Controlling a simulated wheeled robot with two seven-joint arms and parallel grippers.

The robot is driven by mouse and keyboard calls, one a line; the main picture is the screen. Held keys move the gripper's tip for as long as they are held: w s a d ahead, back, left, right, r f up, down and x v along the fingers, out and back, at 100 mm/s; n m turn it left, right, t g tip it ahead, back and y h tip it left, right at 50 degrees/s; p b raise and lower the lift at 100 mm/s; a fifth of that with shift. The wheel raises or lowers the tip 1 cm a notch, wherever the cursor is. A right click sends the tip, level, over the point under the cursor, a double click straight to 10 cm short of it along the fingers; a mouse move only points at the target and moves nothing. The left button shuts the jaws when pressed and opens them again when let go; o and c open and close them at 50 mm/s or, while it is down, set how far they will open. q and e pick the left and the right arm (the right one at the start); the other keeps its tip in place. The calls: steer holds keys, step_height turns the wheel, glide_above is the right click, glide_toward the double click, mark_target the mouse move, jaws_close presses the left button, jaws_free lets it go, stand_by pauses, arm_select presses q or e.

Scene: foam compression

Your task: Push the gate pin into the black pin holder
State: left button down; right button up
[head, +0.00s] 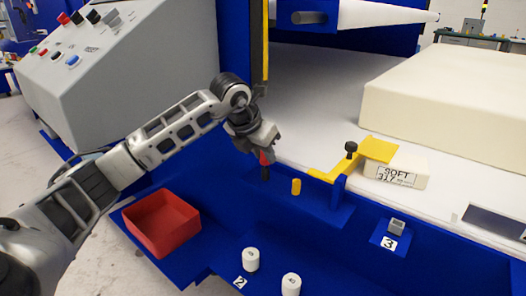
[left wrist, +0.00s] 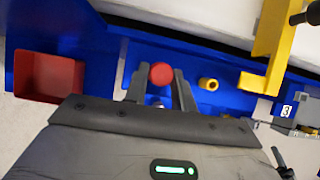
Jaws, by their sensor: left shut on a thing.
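My left gripper (head: 264,165) is shut on the gate pin, whose red round head (left wrist: 161,74) shows between the two fingers in the left wrist view. In the head view a bit of the pin's red (head: 263,157) shows, with a dark part below it at the blue ledge. I cannot tell whether that dark part is the fingertips or the black pin holder, nor how deep the pin sits. My right gripper is not in view.
A yellow post (head: 296,187) stands close on the right, and a yellow gate arm (head: 322,175) with a black knob (head: 351,147) lies beyond it. A red bin (head: 162,222) is at left. White cylinders (head: 251,260) stand in front. A foam block (head: 405,172) lies behind.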

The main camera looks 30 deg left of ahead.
arm_select(q)
steer(key=shift+f+b, duration=0.5)
steer(key=shift+f, duration=0.3)
steer(key=c, duration=1.1)
jaws_free()
steer(key=shift+r, duration=0.1)
steer(key=shift+r+p, duration=2.5)
steer(key=shift+r, duration=0.4)
